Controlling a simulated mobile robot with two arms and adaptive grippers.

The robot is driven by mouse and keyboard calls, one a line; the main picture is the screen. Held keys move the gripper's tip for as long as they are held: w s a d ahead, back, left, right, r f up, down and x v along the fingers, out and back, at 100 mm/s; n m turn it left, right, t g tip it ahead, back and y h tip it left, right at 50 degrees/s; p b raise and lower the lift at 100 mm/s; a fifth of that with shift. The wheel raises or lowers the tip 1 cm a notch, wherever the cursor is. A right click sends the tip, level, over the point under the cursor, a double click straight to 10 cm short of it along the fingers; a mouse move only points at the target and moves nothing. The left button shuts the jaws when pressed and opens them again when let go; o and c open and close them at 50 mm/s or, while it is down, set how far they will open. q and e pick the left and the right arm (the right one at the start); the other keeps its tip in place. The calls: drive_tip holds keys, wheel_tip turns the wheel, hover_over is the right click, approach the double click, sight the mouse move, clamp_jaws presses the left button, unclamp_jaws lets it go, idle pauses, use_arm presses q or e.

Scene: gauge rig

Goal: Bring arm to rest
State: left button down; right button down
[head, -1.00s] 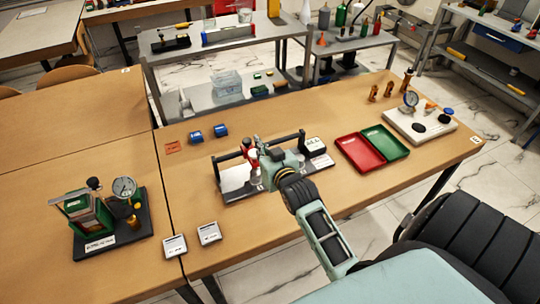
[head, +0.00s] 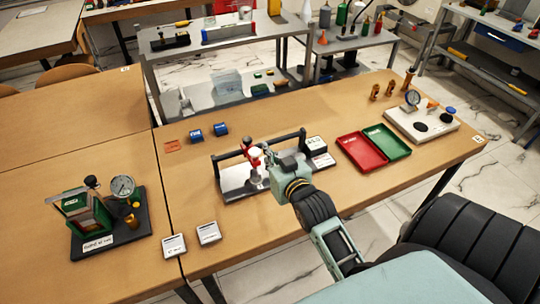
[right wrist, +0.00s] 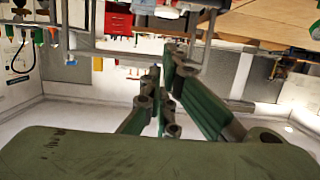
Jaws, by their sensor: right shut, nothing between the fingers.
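My right arm comes in from the lower right in the head view. Its pale green gripper (head: 262,170) appears in front of the right part of the central rig, and whether it touches the rig cannot be told. In the right wrist view, the gripper (right wrist: 165,95) has its fingers close together with nothing held, and the room behind appears upside down. The central rig (head: 235,182) has a pale metal plate, a black bar and a red-and-white part beside my gripper. My left gripper is not in view.
A red tray (head: 361,152) and a green tray (head: 387,141) lie right of the rig. A white gauge stand (head: 421,125) is at the far right, and a green gauge device (head: 108,215) at the left. Blue rolls and small cards also lie about. The table (head: 330,205) is clear at front right.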

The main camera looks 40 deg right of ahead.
drive_tip(key=shift+a+f, duration=0.1)
idle(0.3)
drive_tip(key=s+a+f+n+g+y, duration=0.1)
drive_tip(key=s+a+f+g, duration=0.3)
drive_tip(key=s, duration=0.4)
drive_tip(key=s+a+f+n+g+y, duration=0.1)
drive_tip(key=s+a+f+n+g, duration=0.15)
drive_tip(key=s+a, duration=0.45)
drive_tip(key=s+a+f+n+g+y, duration=0.1)
drive_tip(key=s+a+f+g+y, duration=0.1)
drive_tip(key=s+a+f+g, duration=0.45)
drive_tip(key=s+d+f+b, duration=0.1)
drive_tip(key=s+f, duration=0.1)
drive_tip(key=f, duration=1.1)
drive_tip(key=s+d+f+b, duration=0.1)
drive_tip(key=s+d+f, duration=0.15)
drive_tip(key=f, duration=1.15)
drive_tip(key=s+d+f+b, duration=0.1)
drive_tip(key=s+d+f, duration=0.1)
drive_tip(key=s+f, duration=1.4)
drive_tip(key=shift+s+g+h, duration=0.3)
drive_tip(key=shift+s+g, duration=0.1)
drive_tip(key=shift+d+n, duration=0.1)
drive_tip(key=shift+n, duration=0.15)
